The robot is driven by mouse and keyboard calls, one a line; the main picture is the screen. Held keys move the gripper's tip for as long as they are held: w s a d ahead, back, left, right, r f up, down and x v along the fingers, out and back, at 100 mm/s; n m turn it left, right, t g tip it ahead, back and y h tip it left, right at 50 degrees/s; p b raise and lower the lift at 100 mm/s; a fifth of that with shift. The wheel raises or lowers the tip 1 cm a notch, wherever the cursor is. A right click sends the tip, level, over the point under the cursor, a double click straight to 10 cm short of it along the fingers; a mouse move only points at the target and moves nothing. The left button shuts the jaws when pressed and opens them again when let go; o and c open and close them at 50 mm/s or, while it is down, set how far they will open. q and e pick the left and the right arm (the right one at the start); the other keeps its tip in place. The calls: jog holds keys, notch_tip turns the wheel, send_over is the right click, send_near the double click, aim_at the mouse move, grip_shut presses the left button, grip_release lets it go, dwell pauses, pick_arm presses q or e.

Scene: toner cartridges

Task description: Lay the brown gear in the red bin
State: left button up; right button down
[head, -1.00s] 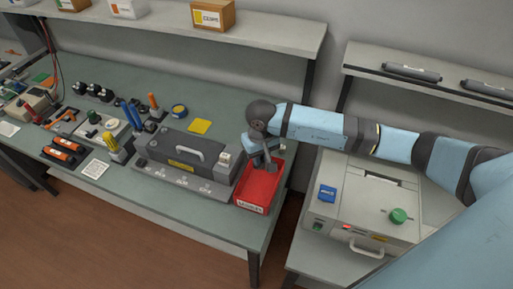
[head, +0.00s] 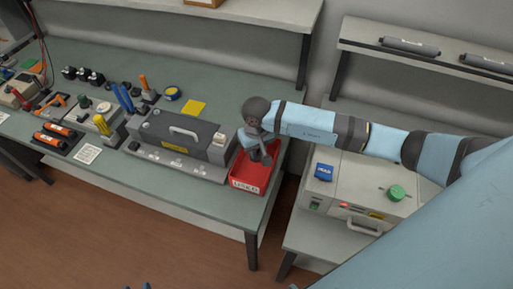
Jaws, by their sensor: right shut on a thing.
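The red bin (head: 247,184) stands at the right end of the workbench, with a white label on its front wall. My right gripper (head: 262,161) points down over the bin, its fingers at or just inside the opening. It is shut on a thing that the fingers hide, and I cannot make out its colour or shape. No brown gear shows clearly anywhere else in the head view. Whether the held thing touches the bin floor I cannot tell.
A grey machine with a handle (head: 178,143) stands left of the bin, close to it. A printer-like unit (head: 345,190) with a blue box (head: 324,172) and green knob (head: 396,193) stands right. Tools and small parts crowd the bench's left. A shelf (head: 230,22) hangs behind.

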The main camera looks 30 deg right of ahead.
jog(key=c, duration=1)
grip_release()
jog(key=shift+o, duration=0.2)
